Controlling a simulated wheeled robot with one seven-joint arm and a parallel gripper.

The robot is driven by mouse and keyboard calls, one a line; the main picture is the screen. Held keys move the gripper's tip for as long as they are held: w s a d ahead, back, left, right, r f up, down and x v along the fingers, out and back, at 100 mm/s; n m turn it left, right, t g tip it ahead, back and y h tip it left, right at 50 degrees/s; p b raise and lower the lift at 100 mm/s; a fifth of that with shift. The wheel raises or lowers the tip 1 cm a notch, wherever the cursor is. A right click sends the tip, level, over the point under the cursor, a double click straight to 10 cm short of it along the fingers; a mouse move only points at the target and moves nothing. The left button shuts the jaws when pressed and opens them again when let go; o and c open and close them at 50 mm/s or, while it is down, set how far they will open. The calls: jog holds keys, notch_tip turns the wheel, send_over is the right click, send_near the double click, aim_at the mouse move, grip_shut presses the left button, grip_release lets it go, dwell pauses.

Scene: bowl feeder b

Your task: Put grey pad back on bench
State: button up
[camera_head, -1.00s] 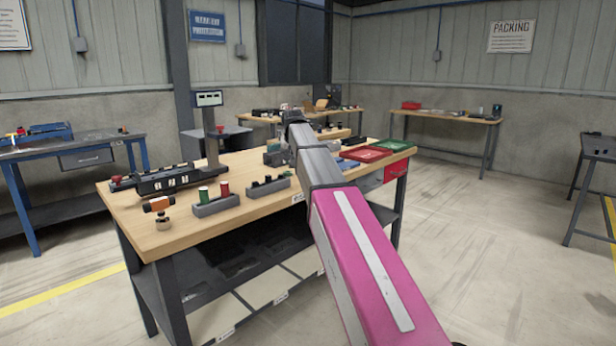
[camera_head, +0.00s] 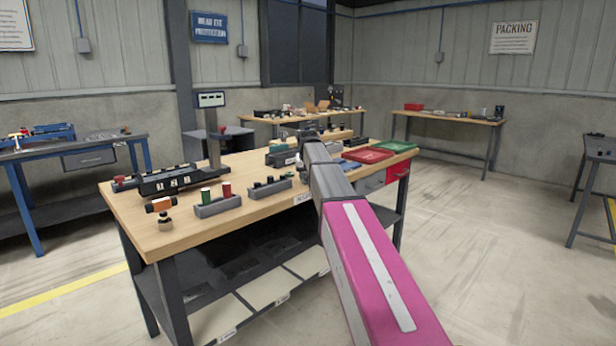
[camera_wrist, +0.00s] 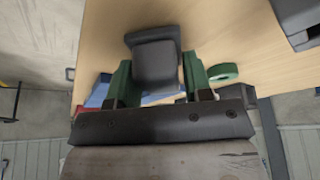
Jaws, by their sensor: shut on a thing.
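The grey pad (camera_wrist: 155,62) is a dark grey block between the green fingers of my gripper (camera_wrist: 156,75) in the wrist view. My gripper is shut on it. The bench (camera_head: 255,215) is a wooden-topped table on dark legs, and its top (camera_wrist: 225,30) fills much of the wrist view behind the pad. I cannot tell whether the pad touches the bench top. In the head view my arm reaches over the bench's front edge, and it hides the gripper's fingers and the pad.
On the bench stand a grey holder with green and red cylinders (camera_head: 216,204), another grey holder (camera_head: 269,188), a black fixture (camera_head: 170,180) and a display post (camera_head: 213,140). Red (camera_head: 368,155) and green (camera_head: 394,146) trays lie at the right end.

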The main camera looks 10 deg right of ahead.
jog(key=shift+f, duration=0.1)
jog(key=o, duration=1.1)
jog(key=v, duration=1.2)
jog(key=shift+w, duration=0.1)
